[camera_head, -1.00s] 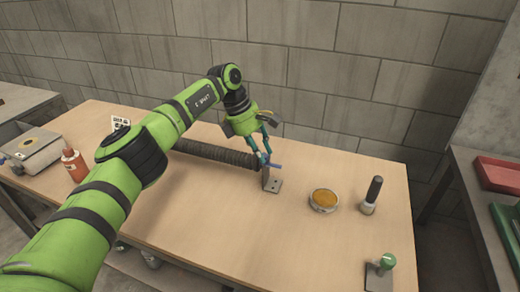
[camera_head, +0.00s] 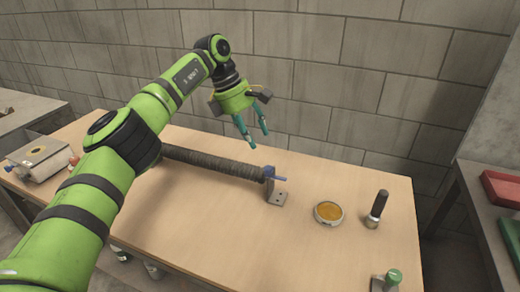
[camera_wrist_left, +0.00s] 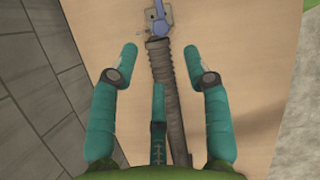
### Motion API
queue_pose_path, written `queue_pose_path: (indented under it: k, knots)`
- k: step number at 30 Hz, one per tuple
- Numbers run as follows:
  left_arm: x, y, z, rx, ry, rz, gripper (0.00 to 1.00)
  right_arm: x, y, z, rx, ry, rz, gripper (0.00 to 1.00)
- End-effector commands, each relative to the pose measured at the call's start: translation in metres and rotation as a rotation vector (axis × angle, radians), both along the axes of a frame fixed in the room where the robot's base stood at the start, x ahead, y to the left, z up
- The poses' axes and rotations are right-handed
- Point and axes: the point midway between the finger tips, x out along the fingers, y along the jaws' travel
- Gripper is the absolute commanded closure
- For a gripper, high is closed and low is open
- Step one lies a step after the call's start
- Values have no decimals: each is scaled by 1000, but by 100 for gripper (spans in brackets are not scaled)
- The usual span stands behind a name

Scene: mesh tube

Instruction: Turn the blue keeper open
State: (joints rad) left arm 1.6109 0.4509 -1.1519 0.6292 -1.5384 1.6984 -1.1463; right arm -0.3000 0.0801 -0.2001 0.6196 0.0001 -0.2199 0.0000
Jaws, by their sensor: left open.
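The blue keeper (camera_head: 269,172) sits on the grey metal bracket (camera_head: 277,198) at the right end of the dark ribbed mesh tube (camera_head: 215,163). Its narrow lever points to the right in the head view. In the left wrist view the keeper (camera_wrist_left: 159,20) shows at the top, beyond the tube end. My left gripper (camera_head: 258,138) is open and empty, raised above and behind the tube near the keeper, apart from it. In the left wrist view its teal fingers (camera_wrist_left: 160,50) are spread to either side of the tube. My right gripper is out of view.
A round tin with orange contents (camera_head: 328,213) and a black-handled tool (camera_head: 377,208) stand right of the bracket. A green-knobbed item (camera_head: 392,277) is at the front right. A grey block wall rises close behind the table (camera_head: 230,215). The tabletop front is clear.

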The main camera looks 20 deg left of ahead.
Motion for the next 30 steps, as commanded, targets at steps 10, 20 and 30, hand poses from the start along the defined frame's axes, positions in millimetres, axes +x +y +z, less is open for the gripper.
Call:
queue_pose_path:
  k: [10,20,30]
  knots:
    - [-2,8,23,0,1,-2,52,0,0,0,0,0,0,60]
    - [-2,8,22,0,1,-1,52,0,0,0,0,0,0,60]
    - [-2,8,75,0,0,-2,52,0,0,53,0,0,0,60]
